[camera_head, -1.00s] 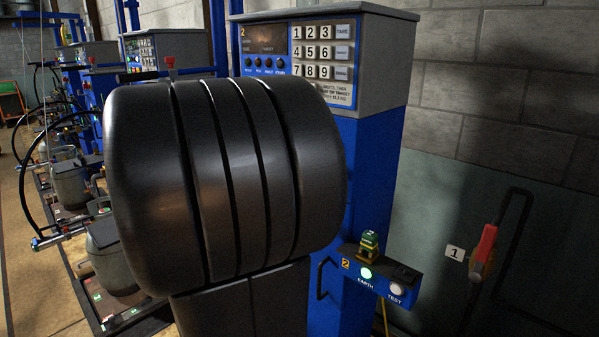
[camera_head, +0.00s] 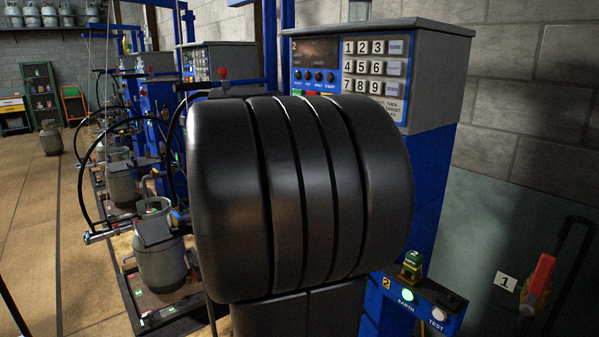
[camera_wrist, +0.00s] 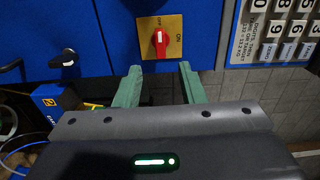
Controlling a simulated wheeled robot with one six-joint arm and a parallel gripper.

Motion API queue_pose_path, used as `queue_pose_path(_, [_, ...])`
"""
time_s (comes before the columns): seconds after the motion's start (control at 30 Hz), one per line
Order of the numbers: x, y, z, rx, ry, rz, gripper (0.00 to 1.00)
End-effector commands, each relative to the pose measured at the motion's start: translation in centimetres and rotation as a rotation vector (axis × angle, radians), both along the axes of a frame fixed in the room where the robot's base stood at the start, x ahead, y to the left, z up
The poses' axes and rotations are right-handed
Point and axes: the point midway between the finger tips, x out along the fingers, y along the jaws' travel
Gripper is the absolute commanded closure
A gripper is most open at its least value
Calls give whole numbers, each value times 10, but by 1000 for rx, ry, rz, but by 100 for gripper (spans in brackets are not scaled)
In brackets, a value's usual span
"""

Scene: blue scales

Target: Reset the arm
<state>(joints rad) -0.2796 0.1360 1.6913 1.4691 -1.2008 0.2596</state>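My gripper (camera_wrist: 160,68) shows in the wrist view with its two green fingers apart and nothing between them. Just beyond the fingertips, on a blue panel, is a red rotary switch (camera_wrist: 160,38) on a brass plate marked ON. I cannot tell the exact gap to it. In the head view my gripper cannot be made out. A large black ribbed body, which looks like part of my arm, fills the middle and hides the front of the blue scale cabinet (camera_head: 432,185).
The keypad (camera_head: 375,68) tops the cabinet. An earth/test box (camera_head: 425,305) with a lit green button is low right, and a red-handled lever (camera_head: 540,275) is by the wall. Gas cylinders (camera_head: 160,262) on scales line the left. Open floor (camera_head: 40,200) lies far left.

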Motion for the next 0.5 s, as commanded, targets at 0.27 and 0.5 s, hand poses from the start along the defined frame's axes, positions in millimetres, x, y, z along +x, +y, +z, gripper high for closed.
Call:
queue_pose_path(0.27, [29,-38,0,0,1,-5,64])
queue_pose_path(0.5, [53,-69,1,0,0,-4,64])
